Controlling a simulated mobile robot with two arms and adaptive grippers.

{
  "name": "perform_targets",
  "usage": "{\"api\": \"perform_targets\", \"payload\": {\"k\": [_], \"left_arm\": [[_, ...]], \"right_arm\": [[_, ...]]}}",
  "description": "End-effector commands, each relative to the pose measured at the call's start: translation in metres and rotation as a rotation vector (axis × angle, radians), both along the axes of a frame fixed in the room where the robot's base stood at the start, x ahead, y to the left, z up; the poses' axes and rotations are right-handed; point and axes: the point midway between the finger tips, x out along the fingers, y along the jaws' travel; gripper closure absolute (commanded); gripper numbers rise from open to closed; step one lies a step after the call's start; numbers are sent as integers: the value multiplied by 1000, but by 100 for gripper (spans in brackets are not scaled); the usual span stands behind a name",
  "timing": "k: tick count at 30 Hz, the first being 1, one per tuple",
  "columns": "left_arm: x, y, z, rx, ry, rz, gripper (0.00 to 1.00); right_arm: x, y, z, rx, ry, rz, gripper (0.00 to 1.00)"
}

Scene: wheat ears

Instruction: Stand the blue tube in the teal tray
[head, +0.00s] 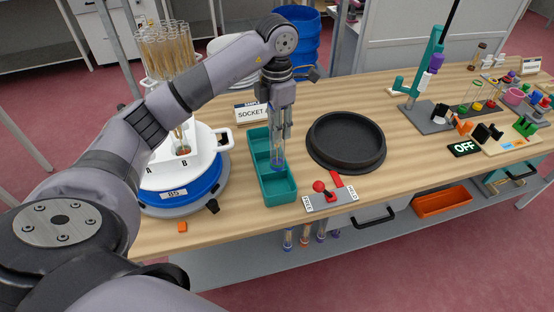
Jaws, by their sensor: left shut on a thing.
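The teal tray (278,190) stands on the wooden table, left of the round black dish. It is long and split into compartments. My left gripper (278,138) points down over the tray and is shut on the blue tube (278,160). The tube is clear with a blue lower end and hangs upright at the tray's middle part. I cannot tell whether its lower end touches the tray floor. My right gripper is not in view.
A black round dish (346,142) lies right of the tray. A red-knobbed lever plate (329,196) sits in front of it. A white and blue device (185,180) stands left of the tray, and a SOCKET sign (252,113) behind. Bare table lies right of the dish.

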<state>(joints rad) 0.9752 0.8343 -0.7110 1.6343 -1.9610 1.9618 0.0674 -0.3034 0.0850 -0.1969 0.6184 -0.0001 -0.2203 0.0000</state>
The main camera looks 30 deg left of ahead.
Motion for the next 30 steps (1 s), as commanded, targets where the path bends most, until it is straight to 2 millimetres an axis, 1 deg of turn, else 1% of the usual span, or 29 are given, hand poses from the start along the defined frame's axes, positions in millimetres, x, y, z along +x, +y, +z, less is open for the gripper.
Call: {"api": "perform_targets", "payload": {"k": [1, 3, 6, 9, 14, 18, 22, 24, 30], "left_arm": [[-2, 1, -11, 1, 5, 0, 100], [-2, 1, -29, 1, 5, 0, 100], [-1, 1, -51, 1, 3, 1, 100], [-1, 1, -66, 0, 1, 0, 100], [0, 0, -78, 0, -1, 0, 100], [-1, 0, -99, -1, 2, -1, 100], [0, 0, -114, 0, -1, -1, 100], [0, 1, -118, 0, -1, -1, 100], [0, 1, -118, 1, -3, -2, 100]], "right_arm": [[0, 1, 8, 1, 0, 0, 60], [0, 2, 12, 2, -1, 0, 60], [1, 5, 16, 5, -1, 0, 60], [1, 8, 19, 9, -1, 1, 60], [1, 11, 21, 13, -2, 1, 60], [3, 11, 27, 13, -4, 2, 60], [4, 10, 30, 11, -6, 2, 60], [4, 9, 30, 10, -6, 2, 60], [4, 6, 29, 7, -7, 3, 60]]}}
